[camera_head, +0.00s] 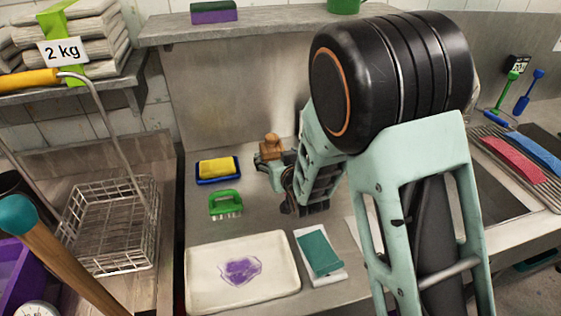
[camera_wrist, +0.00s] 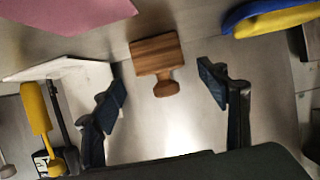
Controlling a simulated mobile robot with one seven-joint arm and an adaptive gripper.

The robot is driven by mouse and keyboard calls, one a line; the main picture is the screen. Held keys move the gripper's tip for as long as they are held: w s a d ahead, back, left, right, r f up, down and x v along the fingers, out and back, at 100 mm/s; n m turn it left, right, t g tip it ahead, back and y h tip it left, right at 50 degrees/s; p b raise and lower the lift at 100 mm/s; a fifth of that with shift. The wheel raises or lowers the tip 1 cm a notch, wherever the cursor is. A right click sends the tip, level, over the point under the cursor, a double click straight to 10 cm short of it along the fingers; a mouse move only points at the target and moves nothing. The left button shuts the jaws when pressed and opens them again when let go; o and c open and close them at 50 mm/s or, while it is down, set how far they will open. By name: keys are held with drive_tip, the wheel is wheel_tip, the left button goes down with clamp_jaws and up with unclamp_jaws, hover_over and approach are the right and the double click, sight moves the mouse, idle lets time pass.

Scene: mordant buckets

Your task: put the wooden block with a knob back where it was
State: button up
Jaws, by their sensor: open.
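The wooden block with a knob (camera_head: 271,147) is brown and shows near the back of the steel counter, partly hidden by my gripper (camera_head: 277,184). In the wrist view, the block (camera_wrist: 154,56) has a striped grain, and its round knob points toward my gripper (camera_wrist: 165,86). The two fingers are wide apart, one on each side of the knob. I see clear gaps between the fingers and the block, so nothing is held. My arm hides part of the counter to the right.
A yellow sponge (camera_head: 215,167) in a blue tray, a green brush (camera_head: 225,204), a white tray (camera_head: 195,285) with a purple stain, and a teal pad (camera_head: 318,252) on a white board lie nearby. A wire basket (camera_head: 110,235) stands left. A shelf (camera_head: 260,27) runs behind.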

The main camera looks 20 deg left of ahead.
drive_tip(key=shift+v, duration=2.25)
